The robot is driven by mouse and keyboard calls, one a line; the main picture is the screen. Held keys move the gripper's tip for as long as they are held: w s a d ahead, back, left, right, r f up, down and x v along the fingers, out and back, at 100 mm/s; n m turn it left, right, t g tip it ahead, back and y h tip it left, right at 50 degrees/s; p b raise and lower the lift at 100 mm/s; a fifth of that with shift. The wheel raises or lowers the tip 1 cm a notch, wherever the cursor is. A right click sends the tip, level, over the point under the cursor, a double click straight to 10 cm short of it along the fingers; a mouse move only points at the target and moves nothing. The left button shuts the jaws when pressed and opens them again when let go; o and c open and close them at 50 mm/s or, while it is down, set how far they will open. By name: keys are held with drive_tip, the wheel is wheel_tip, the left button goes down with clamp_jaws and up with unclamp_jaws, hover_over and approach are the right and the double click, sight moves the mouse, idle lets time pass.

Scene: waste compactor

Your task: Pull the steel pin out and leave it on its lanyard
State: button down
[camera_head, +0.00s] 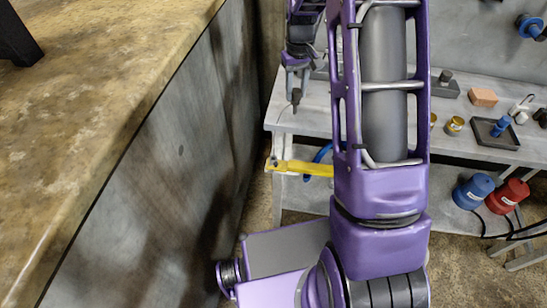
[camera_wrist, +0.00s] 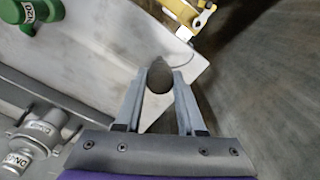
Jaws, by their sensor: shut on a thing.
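My gripper (camera_head: 296,88) points down near the left end of the grey bench in the head view. In the wrist view its two fingers (camera_wrist: 159,82) are shut on the steel pin (camera_wrist: 159,76), a dark grey round piece seen nearly end-on. The pin's tip (camera_head: 296,99) shows just below the fingers in the head view. A thin line, which looks like the lanyard (camera_wrist: 180,67), curves beside the pin. A yellow bar (camera_head: 305,168) lies below the gripper at the bench's left end; yellow hardware (camera_wrist: 185,18) shows apart from the pin in the wrist view. The pin's lower end is hidden.
The bench (camera_head: 315,120) carries a brown block (camera_head: 482,97) and a dark tray (camera_head: 494,132) at the right. Blue (camera_head: 473,191) and red (camera_head: 507,195) canisters stand below. A long brown-topped counter (camera_head: 90,110) fills the left. A green fitting (camera_wrist: 32,14) shows in the wrist view.

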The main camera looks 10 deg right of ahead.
drive_tip(key=shift+w+d, duration=0.95)
drive_tip(key=shift+d, duration=0.2)
drive_tip(key=shift+f, duration=0.15)
drive_tip(key=shift+f, duration=0.35)
drive_tip(key=shift+c, duration=2.2)
unclamp_jaws()
